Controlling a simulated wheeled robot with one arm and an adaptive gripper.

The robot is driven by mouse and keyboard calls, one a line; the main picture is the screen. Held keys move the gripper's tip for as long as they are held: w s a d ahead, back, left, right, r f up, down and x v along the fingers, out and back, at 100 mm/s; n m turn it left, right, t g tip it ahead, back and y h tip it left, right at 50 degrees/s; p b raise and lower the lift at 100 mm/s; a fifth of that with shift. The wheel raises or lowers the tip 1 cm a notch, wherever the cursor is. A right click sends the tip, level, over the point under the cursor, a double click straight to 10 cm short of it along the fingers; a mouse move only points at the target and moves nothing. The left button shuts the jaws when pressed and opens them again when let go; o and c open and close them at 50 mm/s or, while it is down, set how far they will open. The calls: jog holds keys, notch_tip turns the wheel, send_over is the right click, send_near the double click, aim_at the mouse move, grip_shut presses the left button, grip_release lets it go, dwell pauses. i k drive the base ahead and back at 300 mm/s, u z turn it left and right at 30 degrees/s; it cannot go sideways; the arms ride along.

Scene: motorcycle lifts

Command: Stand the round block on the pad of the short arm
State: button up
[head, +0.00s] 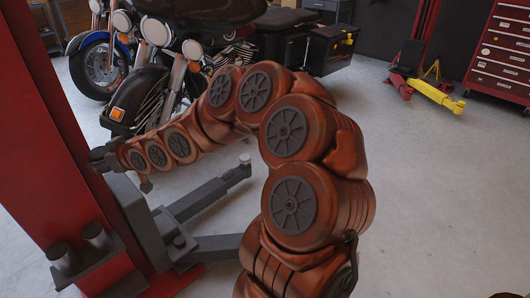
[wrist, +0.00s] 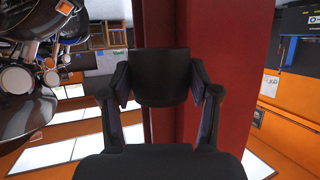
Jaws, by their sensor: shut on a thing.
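My gripper (wrist: 160,88) is shut on the dark round block (wrist: 160,66), which sits between its two fingers in the wrist view. In the head view my gripper (head: 113,160) is at the far left end of my arm, beside the red lift post (head: 35,120); the block is small and hard to make out there. Below and right of the gripper, a grey lift arm (head: 205,197) reaches out to a small raised pad (head: 245,160). Another grey arm (head: 215,246) runs right and passes behind my arm. I cannot tell which is the short arm.
Two dark round pieces (head: 97,238) stand in a grey holder (head: 100,268) on the post. A motorcycle (head: 150,85) stands behind my arm.

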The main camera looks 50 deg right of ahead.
aim_at(244, 157)
jog(key=z, duration=0.35)
jog(key=i, duration=0.95)
jog(key=u, duration=0.05)
